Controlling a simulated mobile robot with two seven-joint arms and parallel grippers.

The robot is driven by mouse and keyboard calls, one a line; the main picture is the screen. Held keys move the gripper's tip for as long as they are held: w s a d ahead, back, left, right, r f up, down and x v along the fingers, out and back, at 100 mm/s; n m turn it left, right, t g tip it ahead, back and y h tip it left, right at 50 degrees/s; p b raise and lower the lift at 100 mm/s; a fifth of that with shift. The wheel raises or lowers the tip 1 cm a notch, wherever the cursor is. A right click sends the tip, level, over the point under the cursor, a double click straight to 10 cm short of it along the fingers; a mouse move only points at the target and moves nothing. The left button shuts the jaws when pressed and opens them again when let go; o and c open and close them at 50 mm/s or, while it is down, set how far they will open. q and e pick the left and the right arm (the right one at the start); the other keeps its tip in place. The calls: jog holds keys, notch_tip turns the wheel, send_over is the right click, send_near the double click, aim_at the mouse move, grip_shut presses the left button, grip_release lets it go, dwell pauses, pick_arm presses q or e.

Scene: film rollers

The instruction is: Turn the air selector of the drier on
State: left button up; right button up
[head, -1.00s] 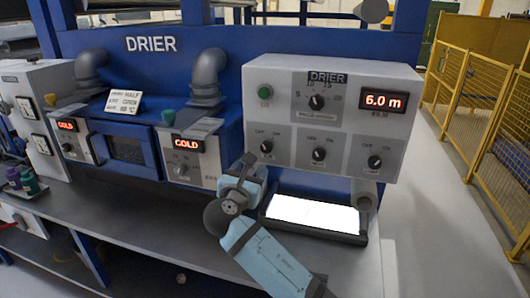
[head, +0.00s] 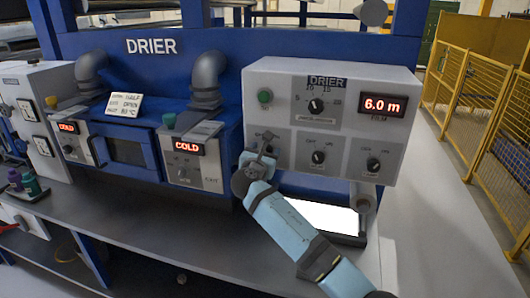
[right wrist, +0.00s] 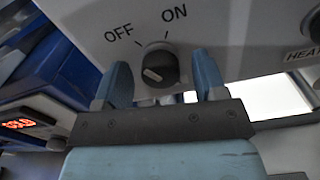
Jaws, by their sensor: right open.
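The drier's white control box (head: 350,85) carries a row of three black knobs along its lower part. The lower-left knob, between OFF and ON marks, shows close up in the right wrist view (right wrist: 158,68); in the head view my gripper mostly covers it. I take it for the air selector, though its name label is hidden. A pale mark shows on its face, but I cannot tell which position it points at. My right gripper (head: 260,155) is at this knob, open, with one blue finger on each side in the wrist view (right wrist: 160,74). Contact is unclear. My left gripper is out of view.
The middle knob (head: 318,157) and right knob (head: 373,164) sit close beside it. A green button (head: 265,96), a larger dial (head: 316,106) and a red 6.0 m display (head: 383,105) are above. A bright panel (head: 320,214) lies below. Grey worktop (head: 130,215) runs along the front.

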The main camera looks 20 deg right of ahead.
jog(key=c, duration=0.9)
jog(key=shift+m, duration=0.3)
jog(key=m+b, duration=0.2)
jog(key=m, duration=0.3)
jog(key=m+b, duration=0.3)
jog(key=m, duration=0.3)
jog(key=shift+s+d+f+b, duration=0.1)
jog(key=shift+f+b, duration=0.1)
jog(key=shift+b, duration=0.1)
